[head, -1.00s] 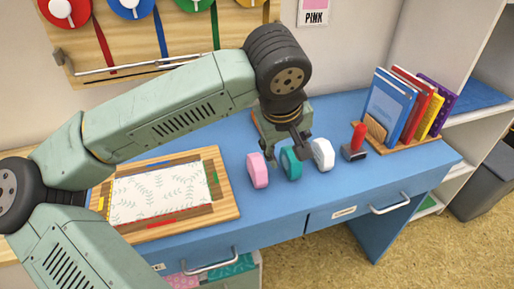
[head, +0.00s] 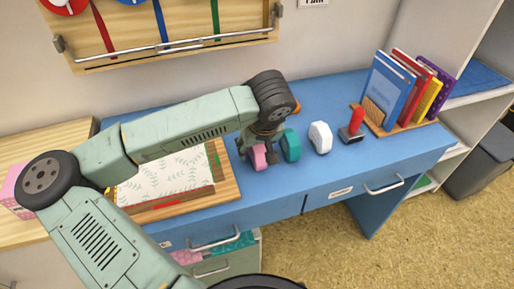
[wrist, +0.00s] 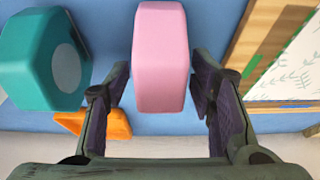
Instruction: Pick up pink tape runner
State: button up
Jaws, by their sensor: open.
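The pink tape runner (head: 258,157) stands upright on the blue desk in the head view, partly hidden by my gripper. In the wrist view the pink tape runner (wrist: 161,57) lies between the two fingers and extends past their tips. My gripper (head: 258,148) is open and pointing down over it. In the wrist view my gripper (wrist: 160,85) shows a finger on each side, with a gap visible at both sides. A teal tape runner (head: 291,146) stands just to the right; it is at the left in the wrist view (wrist: 42,62).
A white tape runner (head: 320,138) and a red-handled stamp (head: 353,127) stand farther right on the desk (head: 345,165). A wooden framed board (head: 226,187) lies close to the left. An orange object (wrist: 95,125) is beside the left finger. Books stand at the far right.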

jog(key=shift+w+f, duration=0.1)
jog(key=shift+f, duration=0.15)
jog(key=shift+c, duration=0.5)
grip_shut()
